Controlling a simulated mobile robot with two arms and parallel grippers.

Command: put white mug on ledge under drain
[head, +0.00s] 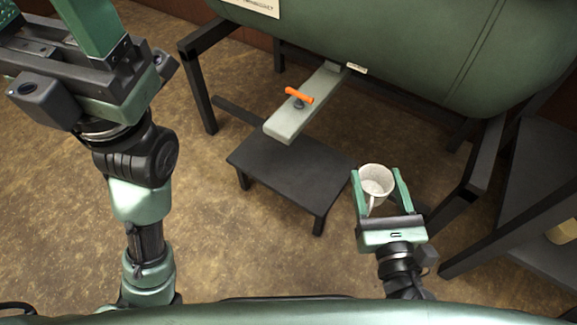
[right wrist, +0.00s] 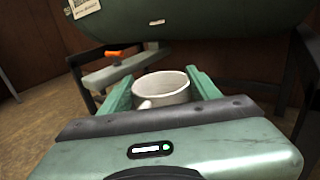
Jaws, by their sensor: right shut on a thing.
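The white mug (head: 375,180) is upright between the fingers of my right gripper (head: 381,186), which is shut on it. The mug also shows in the right wrist view (right wrist: 163,88), with its opening up. The black ledge (head: 290,172) is a low step on the floor, left of the mug and apart from it. Above the ledge is the drain, a pale green spout (head: 303,108) with an orange handle (head: 299,95). My left gripper (head: 95,25) is at the upper left, its fingers cut off by the frame edge, and it holds nothing that I can see.
A large green tank (head: 400,45) on dark legs (head: 197,90) stands behind the ledge. A dark shelf or frame (head: 530,200) is at the right. Brown floor (head: 230,235) is open in front and to the left of the ledge.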

